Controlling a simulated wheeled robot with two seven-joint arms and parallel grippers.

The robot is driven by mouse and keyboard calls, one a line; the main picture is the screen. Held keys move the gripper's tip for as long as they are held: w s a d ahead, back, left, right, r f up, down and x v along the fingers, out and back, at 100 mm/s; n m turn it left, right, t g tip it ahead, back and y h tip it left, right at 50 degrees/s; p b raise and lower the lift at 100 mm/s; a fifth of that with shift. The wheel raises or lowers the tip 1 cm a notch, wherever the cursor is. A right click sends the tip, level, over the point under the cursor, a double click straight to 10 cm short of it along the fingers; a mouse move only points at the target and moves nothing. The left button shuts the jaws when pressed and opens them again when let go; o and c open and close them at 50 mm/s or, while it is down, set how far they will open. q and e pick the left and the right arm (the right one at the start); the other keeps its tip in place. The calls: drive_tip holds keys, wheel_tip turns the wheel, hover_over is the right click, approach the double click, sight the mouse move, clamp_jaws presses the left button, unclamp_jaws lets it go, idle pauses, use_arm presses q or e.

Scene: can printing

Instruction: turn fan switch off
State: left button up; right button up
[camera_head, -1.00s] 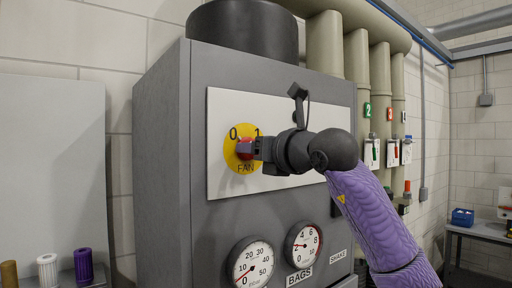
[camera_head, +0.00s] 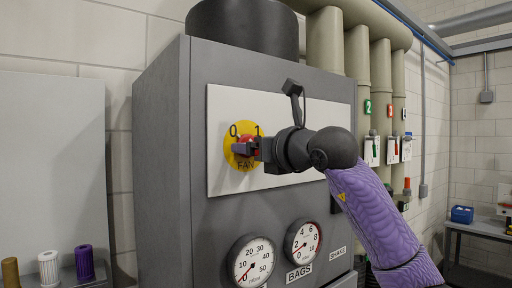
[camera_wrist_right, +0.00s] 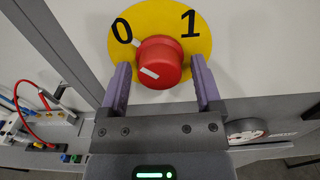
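The fan switch is a red round knob (camera_head: 248,140) on a yellow disc (camera_head: 233,160) marked 0, 1 and FAN, on a white panel. The wrist view shows the knob (camera_wrist_right: 163,58) with a short white mark at the lower left of its face, below the 0. My right gripper (camera_head: 247,149) is at the knob. Its two purple fingers (camera_wrist_right: 160,82) are open, one on each side of the knob, with gaps visible. In the head view a finger hides part of the knob. My left gripper is not in view.
Two gauges (camera_head: 252,262) (camera_head: 303,241) sit below the panel on the grey cabinet (camera_head: 162,150). Pipes with small numbered switches (camera_head: 372,150) stand to the right. A wrist-view shelf (camera_wrist_right: 45,125) holds cables. The space in front of the panel is otherwise clear.

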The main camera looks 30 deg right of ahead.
drive_tip(key=s+b, duration=0.4)
drive_tip(key=s, duration=0.6)
drive_tip(key=shift+d+b, duration=0.4)
